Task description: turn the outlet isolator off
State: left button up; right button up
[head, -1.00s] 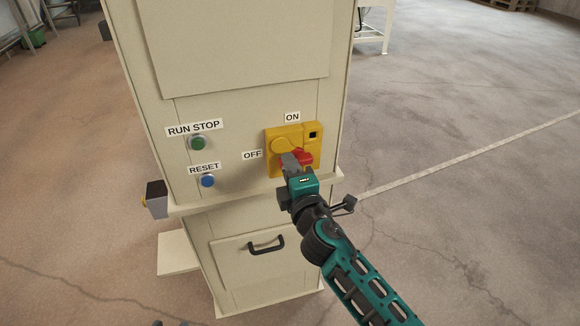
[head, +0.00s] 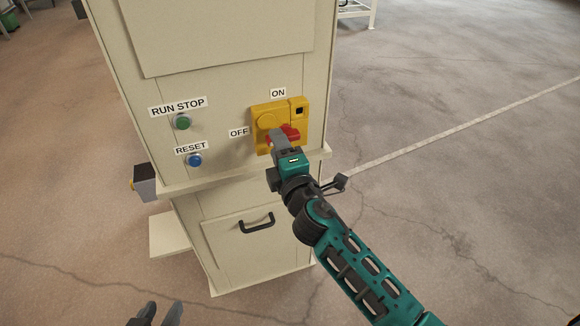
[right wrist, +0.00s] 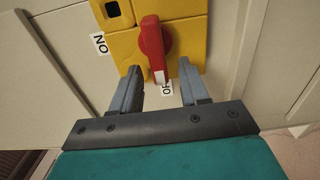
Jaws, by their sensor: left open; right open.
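The outlet isolator is a yellow switch box (head: 297,125) on the cabinet front, with an ON label (head: 278,93) above and an OFF label (head: 238,132) to its left. Its red handle (head: 291,133) is partly hidden by my right gripper (head: 277,139). In the right wrist view the red handle (right wrist: 152,38) has its white tip towards the partly hidden OFF label (right wrist: 167,88). The tip shows between the fingertips of my open right gripper (right wrist: 159,66); contact cannot be told. My left gripper (head: 160,311) is open and empty at the bottom edge, away from the cabinet.
A green RUN STOP button (head: 182,122) and a blue RESET button (head: 195,160) are left of the isolator. A ledge (head: 245,172) juts out below, with a grey box (head: 145,182) at its left end. A drawer handle (head: 257,223) is lower.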

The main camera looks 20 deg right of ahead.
pick_arm(q)
jog(key=shift+d+f+b, duration=0.1)
jog(key=shift+f+b, duration=0.5)
jog(key=shift+b, duration=0.15)
pick_arm(e)
jog(key=s, duration=1.1)
jog(key=shift+s+d, duration=0.25)
jog(key=shift+s, duration=0.15)
jog(key=s+d+f+m+g+y, duration=0.1)
jog(key=s+f+m+g, duration=0.35)
jog(key=f+m, duration=0.3)
jog(key=s+f+m+g+y, duration=0.1)
jog(key=s+f+m+g, duration=0.2)
jog(key=s+f+m, duration=0.35)
pick_arm(q)
jog(key=s+a+r+y+p, duration=0.1)
jog(key=a+r+p, duration=0.2)
jog(key=r+p, duration=0.6)
jog(key=p, duration=0.4)
jog(key=shift+s, duration=0.25)
pick_arm(e)
notch_tip(320, 180, up, 8)
jog(key=d+m, duration=0.2)
jog(key=shift+d+r+h, duration=0.15)
jog(key=shift+d+h, duration=0.15)
jog(key=shift+d, duration=0.05)
pick_arm(q)
jog(key=shift+s+a, duration=0.1)
pick_arm(e)
jog(key=shift+a, duration=0.1)
